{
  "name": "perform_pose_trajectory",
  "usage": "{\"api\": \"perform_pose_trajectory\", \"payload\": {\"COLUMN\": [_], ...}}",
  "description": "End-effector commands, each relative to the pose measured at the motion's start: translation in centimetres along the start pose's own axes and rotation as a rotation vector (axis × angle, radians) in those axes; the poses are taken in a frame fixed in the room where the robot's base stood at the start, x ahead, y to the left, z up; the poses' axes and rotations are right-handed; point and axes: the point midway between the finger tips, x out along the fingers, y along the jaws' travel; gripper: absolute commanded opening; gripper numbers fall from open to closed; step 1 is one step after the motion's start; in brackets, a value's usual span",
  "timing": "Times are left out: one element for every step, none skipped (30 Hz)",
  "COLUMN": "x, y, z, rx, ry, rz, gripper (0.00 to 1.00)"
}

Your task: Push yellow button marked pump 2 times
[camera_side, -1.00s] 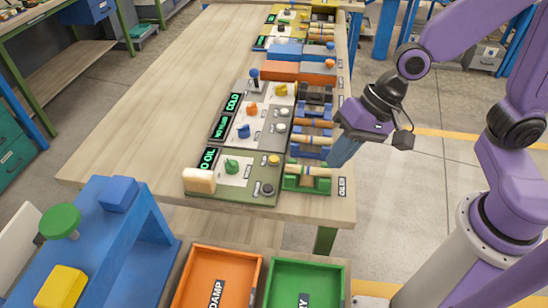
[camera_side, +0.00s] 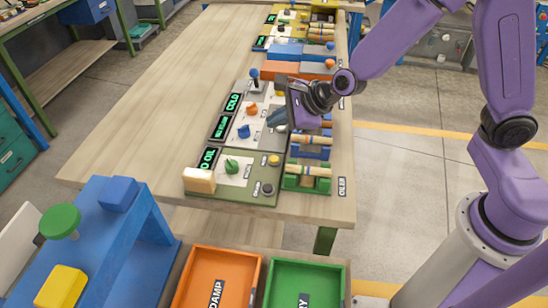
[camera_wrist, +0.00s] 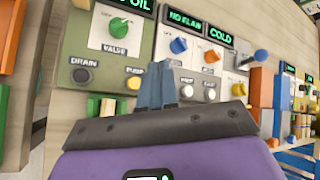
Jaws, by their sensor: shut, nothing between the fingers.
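The yellow pump button (camera_side: 274,160) sits on the green panel at the near end of the panel row. In the wrist view the yellow button (camera_wrist: 135,82) is just left of my fingers, its label partly covered. A dark drain button (camera_side: 267,189) and a green valve knob (camera_side: 231,166) share that panel. The panel's display (camera_side: 208,159) reads "NO OIL" in green. My gripper (camera_side: 272,119) is shut and empty, over the neighbouring white panel, beyond the yellow button in the side view. Its fingertips (camera_wrist: 161,66) also show in the wrist view. I cannot tell their exact height.
The neighbouring panels carry a blue knob (camera_side: 246,131), an orange knob (camera_side: 252,109) and pale buttons. A cream block (camera_side: 199,180) stands at the green panel's left corner. Racks with wooden rods (camera_side: 307,170) line the right side. The table's left half is clear.

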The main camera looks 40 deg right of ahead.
Motion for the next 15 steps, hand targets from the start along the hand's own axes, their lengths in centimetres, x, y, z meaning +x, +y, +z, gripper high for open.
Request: {"api": "perform_pose_trajectory", "payload": {"x": [0.0, 0.0, 0.0, 0.0, 0.0, 0.1, 0.2, 0.3, 0.5, 0.6, 0.8, 1.1, 1.4, 1.6, 2.0], "y": [0.0, 0.0, 0.0, 0.0, 0.1, 0.1, 0.2, 0.3, 0.4, 0.5, 0.6, 0.9, 1.1, 1.2, 1.6], "z": [0.0, 0.0, 0.0, 0.0, 0.0, -0.1, -0.2, -0.2, -0.4, -0.6, -0.7, -0.9, -1.1, -1.4, -1.6], "rx": [-0.001, -0.002, -0.002, -0.003, -0.003, -0.004, -0.004, -0.004, -0.004, -0.004, -0.005, -0.005, -0.007, -0.005, -0.006], "ry": [0.000, 0.000, 0.000, 0.000, 0.000, 0.001, 0.001, 0.002, 0.003, 0.004, 0.005, 0.004, 0.005, 0.005, 0.005], "rz": [0.001, 0.001, 0.001, 0.001, 0.002, 0.002, 0.002, 0.002, 0.002, 0.002, 0.002, 0.002, 0.003, 0.003, 0.004], "gripper": [0.00, 0.00, 0.00, 0.00, 0.00, 0.00, 0.00, 0.00, 0.00, 0.00, 0.00, 0.00, 0.00, 0.00, 0.00]}}
